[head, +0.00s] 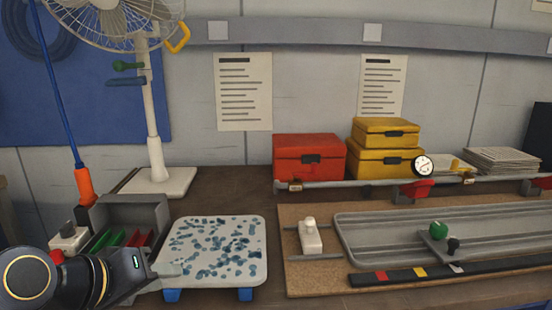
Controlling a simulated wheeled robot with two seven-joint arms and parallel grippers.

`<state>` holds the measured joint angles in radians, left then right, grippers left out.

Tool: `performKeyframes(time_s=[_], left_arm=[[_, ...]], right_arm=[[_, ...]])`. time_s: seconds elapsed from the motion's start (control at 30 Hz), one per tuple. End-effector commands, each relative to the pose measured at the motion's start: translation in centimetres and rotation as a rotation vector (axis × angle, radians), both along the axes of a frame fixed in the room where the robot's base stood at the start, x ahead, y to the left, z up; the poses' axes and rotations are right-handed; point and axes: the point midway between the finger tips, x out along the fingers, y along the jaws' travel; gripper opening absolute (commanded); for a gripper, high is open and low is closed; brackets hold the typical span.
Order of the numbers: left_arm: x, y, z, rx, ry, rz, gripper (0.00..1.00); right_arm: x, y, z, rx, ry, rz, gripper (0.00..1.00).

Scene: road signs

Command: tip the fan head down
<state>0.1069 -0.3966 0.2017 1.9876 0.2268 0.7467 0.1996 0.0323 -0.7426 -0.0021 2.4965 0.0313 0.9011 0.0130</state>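A standing fan rises at the upper left. Its caged fan head (112,22) is cut off by the top edge of the view, so its full tilt is hard to judge. A yellow handle (179,38) sticks out at the right of the head. The cream pole (151,120) carries a green knob and a blue lever, and stands on a pale square base (172,184). My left gripper (174,269) is low at the left, by the spotted board, well below the fan head and apart from it. Its finger opening is not clear. My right gripper is out of view.
A blue rod with an orange grip (84,187) stands left of the fan pole. A grey bin (126,212) and a blue-spotted board (213,247) lie before the base. A red box (309,157), yellow boxes (386,150) and a railed track board (296,272) fill the right.

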Motion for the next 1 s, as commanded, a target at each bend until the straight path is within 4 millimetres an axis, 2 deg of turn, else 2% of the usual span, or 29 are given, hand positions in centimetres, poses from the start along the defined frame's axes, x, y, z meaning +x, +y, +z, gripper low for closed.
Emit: performKeyframes(time_s=[0.03,0.2,0.5,0.57,0.77,1.0], left_arm=[[-2.3,0.5,-2.4,0.044,0.032,-0.012,0.35],[-7.9,1.5,-8.7,0.146,0.130,-0.064,0.35],[-15.5,1.5,-16.9,0.234,0.252,-0.165,0.35],[-15.3,1.5,-14.3,0.235,0.251,-0.165,0.35],[-15.2,1.5,-9.9,0.234,0.251,-0.163,0.35],[-15.2,1.5,-3.4,0.233,0.251,-0.162,0.35]], right_arm=[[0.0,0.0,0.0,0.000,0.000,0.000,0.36],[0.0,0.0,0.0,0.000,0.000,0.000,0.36],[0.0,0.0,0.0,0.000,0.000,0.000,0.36],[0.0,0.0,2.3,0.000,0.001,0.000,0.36],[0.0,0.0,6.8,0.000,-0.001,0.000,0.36],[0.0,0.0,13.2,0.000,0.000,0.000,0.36]])
